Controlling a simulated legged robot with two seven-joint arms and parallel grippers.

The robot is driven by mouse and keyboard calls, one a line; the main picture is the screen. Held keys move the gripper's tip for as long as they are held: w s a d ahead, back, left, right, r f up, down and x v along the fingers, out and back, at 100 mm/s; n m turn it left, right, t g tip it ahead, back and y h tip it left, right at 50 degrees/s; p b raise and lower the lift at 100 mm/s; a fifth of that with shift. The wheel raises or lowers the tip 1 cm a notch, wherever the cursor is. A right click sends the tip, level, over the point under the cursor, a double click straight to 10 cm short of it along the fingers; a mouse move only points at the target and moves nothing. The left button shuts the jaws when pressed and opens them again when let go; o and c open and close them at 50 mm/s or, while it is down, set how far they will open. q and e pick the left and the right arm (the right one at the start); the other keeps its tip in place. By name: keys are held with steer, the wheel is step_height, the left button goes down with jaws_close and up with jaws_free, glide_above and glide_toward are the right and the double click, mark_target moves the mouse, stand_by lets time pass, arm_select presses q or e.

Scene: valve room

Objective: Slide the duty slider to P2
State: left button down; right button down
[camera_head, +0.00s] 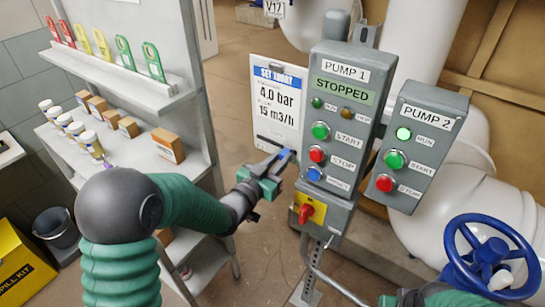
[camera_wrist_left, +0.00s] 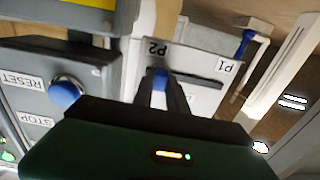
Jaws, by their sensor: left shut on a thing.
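The duty slider's blue knob (camera_wrist_left: 160,80) is between the fingertips of my left gripper (camera_wrist_left: 163,95) in the left wrist view. The fingers are shut on it. The knob is at the P2 end of the dark slot (camera_wrist_left: 204,80), close to the P2 label (camera_wrist_left: 157,47). The P1 label (camera_wrist_left: 225,67) is at the other end; the labels appear upside down. In the head view my left gripper (camera_head: 273,172) is beside the pump 1 box and hides part of the slider plate. My right gripper (camera_head: 390,300) shows only partly at the bottom edge; its fingers are unclear.
The pump 1 box (camera_head: 340,110) reads STOPPED; the pump 2 box (camera_head: 425,145) has its RUN lamp lit. A red-yellow switch (camera_head: 308,211) is below. A blue handwheel (camera_head: 491,250) is at right. Shelves (camera_head: 150,95) with bottles and boxes are at left.

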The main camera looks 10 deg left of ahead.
arm_select(q)
steer(key=shift+a, duration=0.3)
steer(key=c, duration=1.7)
jaws_free()
steer(key=shift+d, duration=0.2)
steer(key=o, duration=0.4)
steer(key=shift+s+d+r, duration=0.15)
steer(key=shift+d, duration=0.45)
steer(key=shift+a+f, duration=0.2)
steer(key=shift+a, duration=0.4)
steer(key=shift+s+a, duration=0.2)
steer(key=p+v, duration=1.3)
steer(key=v, duration=0.3)
steer(key=shift+d, duration=0.15)
arm_select(e)
steer(key=w+v, duration=0.3)
steer(key=v, duration=1)
steer(key=shift+r, duration=0.25)
